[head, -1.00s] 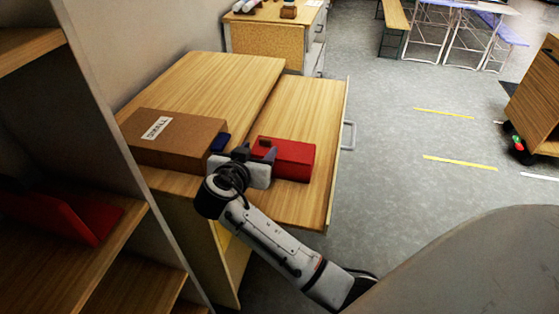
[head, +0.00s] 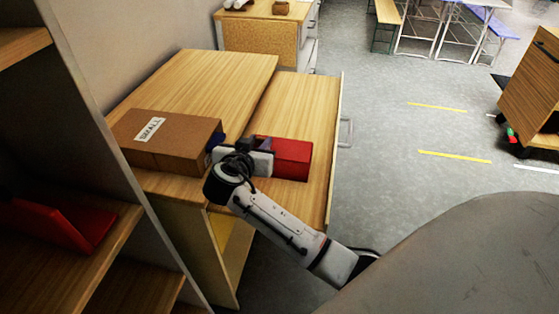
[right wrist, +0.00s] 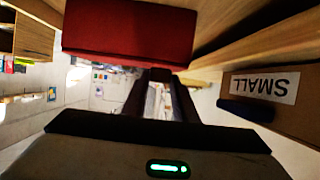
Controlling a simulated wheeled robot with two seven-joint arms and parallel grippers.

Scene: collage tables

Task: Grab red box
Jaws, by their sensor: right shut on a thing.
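The red box (head: 293,160) lies on the pulled-out wooden surface of the cabinet in the head view, right of my right gripper (head: 264,145). The gripper's fingers are shut on the left end of the red box. In the right wrist view the red box (right wrist: 130,30) fills the upper left, with the dark fingers (right wrist: 160,92) just below it. The part of the box between the fingers is hidden. I cannot tell whether the box is lifted. My left gripper is not in view.
A brown cardboard box (head: 170,145) labelled SMALL sits left of the gripper, with a dark blue object (head: 216,138) beside it. A shelf unit (head: 100,262) at the left holds another red item (head: 62,228). Grey floor (head: 385,180) is open at the right.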

